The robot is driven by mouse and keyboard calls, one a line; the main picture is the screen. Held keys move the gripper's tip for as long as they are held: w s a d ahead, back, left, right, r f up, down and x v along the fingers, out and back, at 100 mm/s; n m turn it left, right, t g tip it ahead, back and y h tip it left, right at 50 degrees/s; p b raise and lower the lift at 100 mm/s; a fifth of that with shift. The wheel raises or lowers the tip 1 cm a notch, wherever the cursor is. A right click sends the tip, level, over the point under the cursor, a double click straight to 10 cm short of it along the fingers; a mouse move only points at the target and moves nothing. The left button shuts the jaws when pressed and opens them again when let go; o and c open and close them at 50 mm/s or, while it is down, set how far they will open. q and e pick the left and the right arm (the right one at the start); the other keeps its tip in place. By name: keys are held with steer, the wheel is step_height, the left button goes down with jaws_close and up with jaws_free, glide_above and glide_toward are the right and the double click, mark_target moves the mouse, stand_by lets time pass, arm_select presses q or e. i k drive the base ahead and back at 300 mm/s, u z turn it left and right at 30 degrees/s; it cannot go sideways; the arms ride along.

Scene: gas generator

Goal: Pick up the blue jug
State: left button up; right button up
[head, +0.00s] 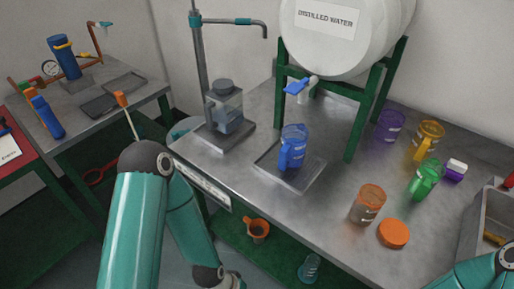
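The blue jug (292,148) stands upright on a shallow metal tray (304,184) on the steel bench. It is below the blue-handled tap (299,87) of the white distilled water tank (345,30). The jug's handle faces the left front. Teal links of my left arm rise at the lower left, and a part of my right arm shows at the lower right corner. Neither gripper's fingers can be seen in the head view. Nothing is in contact with the jug.
The tank's green frame (363,115) rises behind.

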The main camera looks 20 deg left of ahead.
mark_target(294, 138)
steer(key=u, duration=0.35)
steer(key=k, duration=1.5)
steer(key=z, duration=0.35)
steer(key=i, duration=1)
steer(key=u, duration=0.05)
